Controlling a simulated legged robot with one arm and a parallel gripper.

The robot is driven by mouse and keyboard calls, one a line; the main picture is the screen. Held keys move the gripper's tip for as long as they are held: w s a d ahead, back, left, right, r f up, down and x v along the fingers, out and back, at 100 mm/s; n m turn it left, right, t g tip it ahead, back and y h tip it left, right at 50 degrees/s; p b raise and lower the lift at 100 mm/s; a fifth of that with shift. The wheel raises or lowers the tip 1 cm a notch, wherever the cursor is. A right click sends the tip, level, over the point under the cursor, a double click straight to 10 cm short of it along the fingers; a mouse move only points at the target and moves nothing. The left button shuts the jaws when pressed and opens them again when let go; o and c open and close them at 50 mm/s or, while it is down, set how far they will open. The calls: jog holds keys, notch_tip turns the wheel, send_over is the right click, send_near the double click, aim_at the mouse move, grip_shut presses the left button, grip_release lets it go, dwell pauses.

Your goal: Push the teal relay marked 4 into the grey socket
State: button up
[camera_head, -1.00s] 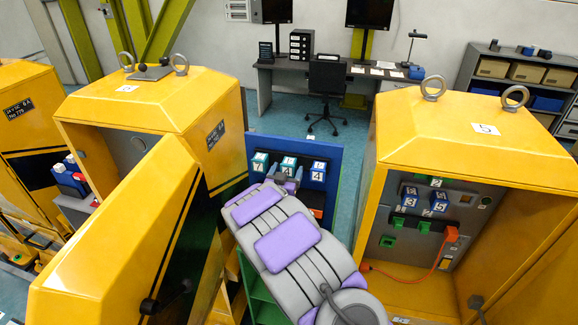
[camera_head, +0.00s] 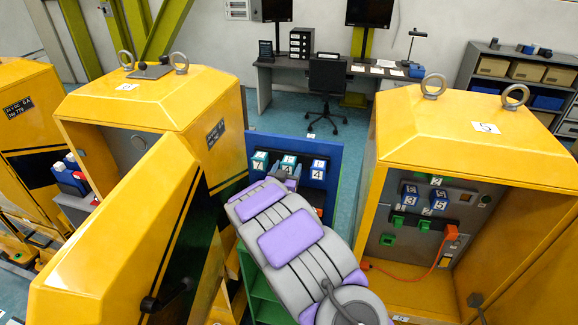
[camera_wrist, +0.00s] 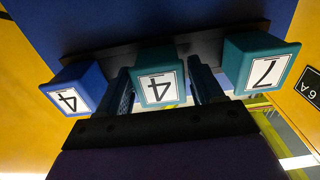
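The teal relay marked 4 (camera_wrist: 162,88) sits on a dark rail on the blue board, between a teal relay marked 7 (camera_wrist: 262,72) and a blue relay marked 4 (camera_wrist: 76,100). It also shows in the head view (camera_head: 288,164), partly behind my arm. The wrist view shows the labels upside down. My gripper (camera_wrist: 160,76) is open, one finger on each side of the teal relay marked 4, with visible gaps between fingers and relay. I cannot clearly pick out the grey socket; the panel (camera_head: 462,228) in the right cabinet is grey.
The open yellow cabinet (camera_head: 470,130) at right holds several blue relays, green sockets and an orange plug (camera_head: 451,233) with a cable. A yellow cabinet (camera_head: 160,95) with its door (camera_head: 130,235) swung open stands left of my arm. Floor is clear behind the board.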

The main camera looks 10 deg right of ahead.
jog(key=c, duration=0.7)
jog(key=shift+s, duration=0.1)
jog(key=shift+s+a, duration=0.15)
dwell(0.3)
jog(key=shift+b+v, duration=0.55)
jog(key=shift+v, duration=2)
